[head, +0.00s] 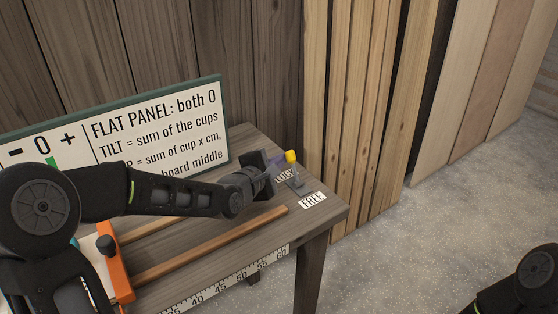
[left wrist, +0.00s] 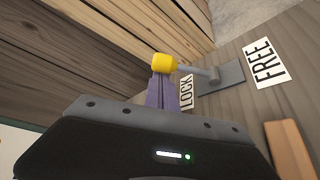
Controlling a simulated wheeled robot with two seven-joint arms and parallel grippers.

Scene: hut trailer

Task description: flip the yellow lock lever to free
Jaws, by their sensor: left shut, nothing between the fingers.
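The lock lever has a yellow knob (head: 291,156) on a grey stem and stands on a grey plate at the table's far right corner. In the left wrist view the knob (left wrist: 175,64) leans toward the LOCK label (left wrist: 187,93), away from the FREE label (left wrist: 264,62). My left gripper (head: 279,161) has its purple fingers shut and empty, just left of the knob. In the left wrist view the fingertips (left wrist: 161,82) come right up to the knob; I cannot tell whether they touch it. My right gripper is out of view.
A sign board (head: 160,125) stands along the table's back. Wooden rails (head: 215,242) and a ruler strip (head: 225,283) run along the tabletop. An orange piece (head: 115,262) sits at the left. Wooden planks (head: 350,100) rise behind the table corner.

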